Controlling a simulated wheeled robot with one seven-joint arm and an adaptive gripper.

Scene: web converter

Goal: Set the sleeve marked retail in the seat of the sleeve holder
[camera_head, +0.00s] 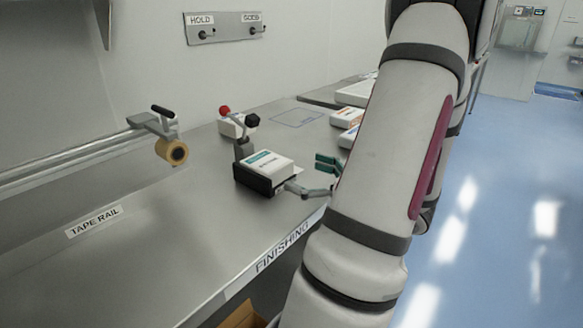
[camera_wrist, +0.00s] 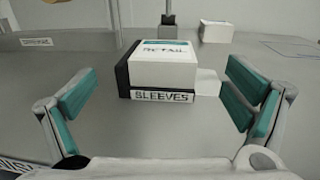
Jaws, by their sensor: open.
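The white sleeve marked RETAIL (camera_wrist: 166,62), with a teal band, lies flat in the black sleeve holder (camera_wrist: 122,75), whose front label reads SLEEVES. The sleeve also shows in the head view (camera_head: 267,164), on top of the dark holder (camera_head: 252,182). It looks level, but its underside is hidden, so I cannot tell whether it is fully down. My gripper (camera_wrist: 160,78) is open, its teal-padded fingers apart on the left and right of the holder, touching neither. In the head view my gripper (camera_head: 314,178) is just right of the holder, partly hidden by my arm.
A white block (camera_head: 232,128) stands behind the holder, near red and black knobs. A tape roll (camera_head: 172,151) hangs on a rail at left. White cartons (camera_head: 347,118) lie farther back, partly behind my arm. An outlined rectangle (camera_head: 297,117) on the bench is empty. The front-left bench is clear.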

